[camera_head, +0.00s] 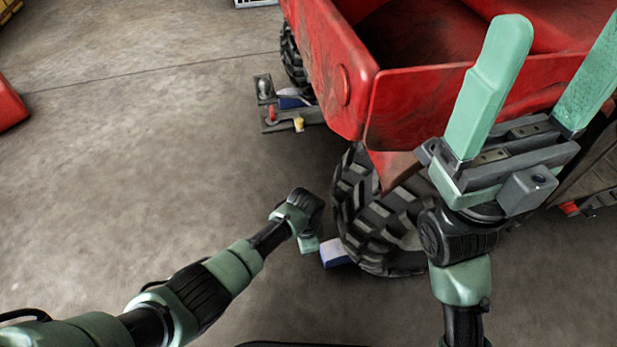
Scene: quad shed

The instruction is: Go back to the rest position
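My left arm reaches in from the lower left. Its gripper (308,243) points down at the floor beside the front tyre (380,225). A blue and pale block (335,252) lies against the base of that tyre, right by the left gripper. I cannot tell whether they touch, and the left fingers are mostly hidden. My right gripper (556,55) is raised at the right, in front of the red vehicle body (420,105). Its two green fingers are wide apart, with nothing between them.
The red vehicle with an open bed fills the upper right. A low grey rack (290,125) with small coloured items sits by its far tyre (292,52). A red object (10,105) is at the left edge. The concrete floor (150,140) at left is clear.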

